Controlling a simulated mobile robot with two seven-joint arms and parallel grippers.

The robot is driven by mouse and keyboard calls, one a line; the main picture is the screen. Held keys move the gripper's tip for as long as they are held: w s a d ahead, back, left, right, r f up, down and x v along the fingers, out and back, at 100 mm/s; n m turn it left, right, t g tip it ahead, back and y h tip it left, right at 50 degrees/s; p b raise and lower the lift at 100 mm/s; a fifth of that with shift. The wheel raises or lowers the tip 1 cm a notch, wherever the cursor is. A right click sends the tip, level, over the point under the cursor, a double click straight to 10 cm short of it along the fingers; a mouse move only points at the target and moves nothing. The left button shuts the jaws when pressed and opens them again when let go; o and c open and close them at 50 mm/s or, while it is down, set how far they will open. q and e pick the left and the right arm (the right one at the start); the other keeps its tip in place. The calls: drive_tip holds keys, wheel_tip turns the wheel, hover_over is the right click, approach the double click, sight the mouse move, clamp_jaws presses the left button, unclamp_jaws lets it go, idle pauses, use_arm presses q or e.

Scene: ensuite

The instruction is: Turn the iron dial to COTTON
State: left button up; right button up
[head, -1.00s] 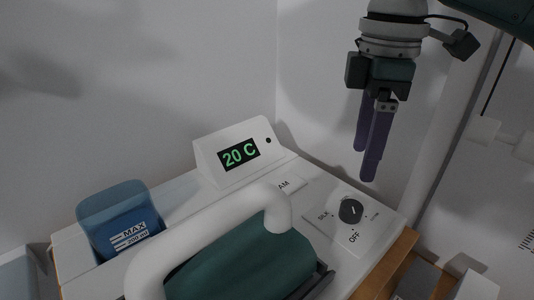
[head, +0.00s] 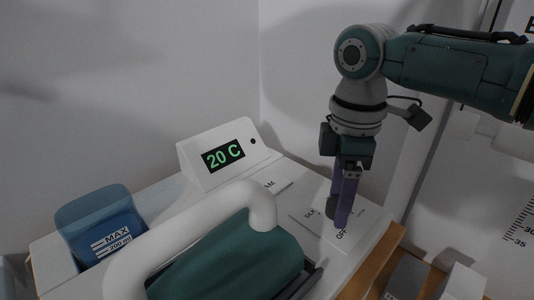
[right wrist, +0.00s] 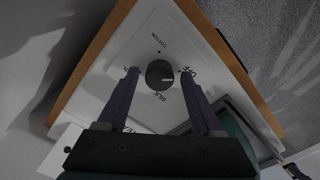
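The iron dial (right wrist: 160,73) is a round dark knob on a white panel. Its pale mark points towards the OFF label (right wrist: 188,71). The COTTON label (right wrist: 168,34) and the SILK label (right wrist: 155,101) also show around it in the right wrist view. My right gripper (right wrist: 160,71) is open and points down at the panel, with one purple finger on each side of the dial and a visible gap to it. In the head view the right gripper (head: 339,222) largely hides the dial. My left gripper is in no view.
The iron (head: 225,262), with a white handle and green body, rests left of the dial panel. A display (head: 223,156) reading 20 C stands behind it. A blue water tank (head: 98,225) marked MAX is at the left. Walls rise close behind.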

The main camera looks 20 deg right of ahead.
clamp_jaws()
idle(0.3)
drive_tip(key=shift+r, duration=0.1)
